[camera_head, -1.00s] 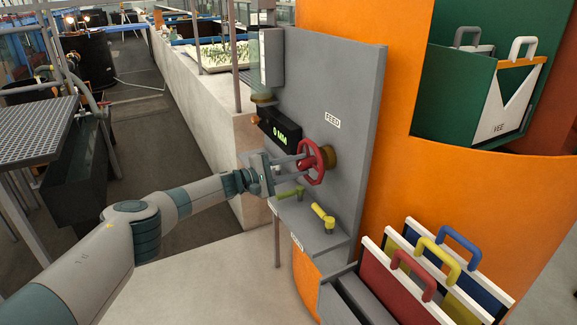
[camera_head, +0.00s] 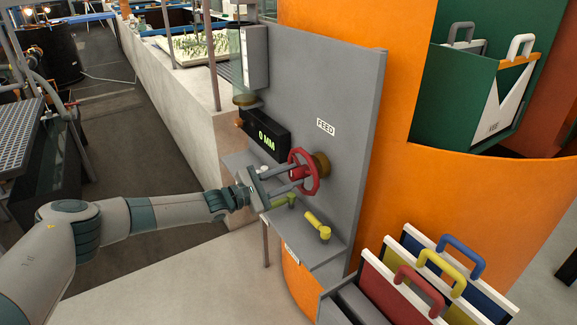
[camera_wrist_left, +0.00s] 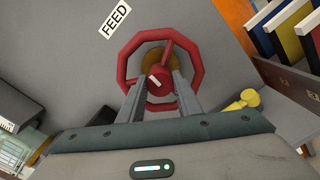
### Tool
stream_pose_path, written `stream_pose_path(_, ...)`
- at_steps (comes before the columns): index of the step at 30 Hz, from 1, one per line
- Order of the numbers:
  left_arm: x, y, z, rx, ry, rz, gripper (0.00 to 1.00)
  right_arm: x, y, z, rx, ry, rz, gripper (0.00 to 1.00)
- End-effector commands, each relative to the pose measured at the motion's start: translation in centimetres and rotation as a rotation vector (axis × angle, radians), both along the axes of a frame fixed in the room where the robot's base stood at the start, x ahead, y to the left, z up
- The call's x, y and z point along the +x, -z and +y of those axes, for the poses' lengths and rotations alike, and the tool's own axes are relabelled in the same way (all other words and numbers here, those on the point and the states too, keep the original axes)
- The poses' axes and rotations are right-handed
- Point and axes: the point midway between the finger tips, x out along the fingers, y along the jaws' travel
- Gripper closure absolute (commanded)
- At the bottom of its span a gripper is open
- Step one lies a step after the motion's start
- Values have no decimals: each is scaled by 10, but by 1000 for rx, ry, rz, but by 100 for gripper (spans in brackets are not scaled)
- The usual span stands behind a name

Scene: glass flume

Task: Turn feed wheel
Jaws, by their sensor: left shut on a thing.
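The red feed wheel (camera_head: 304,172) stands on a brass hub on the grey panel, below the FEED label (camera_head: 326,127). My left gripper (camera_head: 296,176) reaches it from the left. In the left wrist view the gripper's two fingers (camera_wrist_left: 155,95) are on either side of the wheel's red centre, shut on it, inside the octagonal rim (camera_wrist_left: 198,62). A white mark shows on the red centre. The black display (camera_head: 265,137) beside the wheel reads 0 MM. My right gripper is not in view.
A green lever (camera_head: 286,201) and a yellow lever (camera_head: 318,226) sit on the grey ledge just below the wheel. Boards with red, yellow and blue handles (camera_head: 440,272) stand at lower right. An orange curved wall (camera_head: 400,190) rises behind.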

Motion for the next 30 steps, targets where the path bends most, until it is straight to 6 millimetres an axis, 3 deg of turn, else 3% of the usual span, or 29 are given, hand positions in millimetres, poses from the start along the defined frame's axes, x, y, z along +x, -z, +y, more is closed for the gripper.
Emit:
stream_pose_path(16, -8, 2, 1, -18, -4, 33, 100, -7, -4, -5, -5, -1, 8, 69)
stream_pose_path(17, -8, 2, 1, -18, -4, 33, 64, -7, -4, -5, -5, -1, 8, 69)
stream_pose_path(19, -8, 2, 1, -18, -3, 32, 51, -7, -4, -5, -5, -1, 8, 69)
stream_pose_path(30, -8, 1, 2, -20, -3, 31, 51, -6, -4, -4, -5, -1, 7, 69)
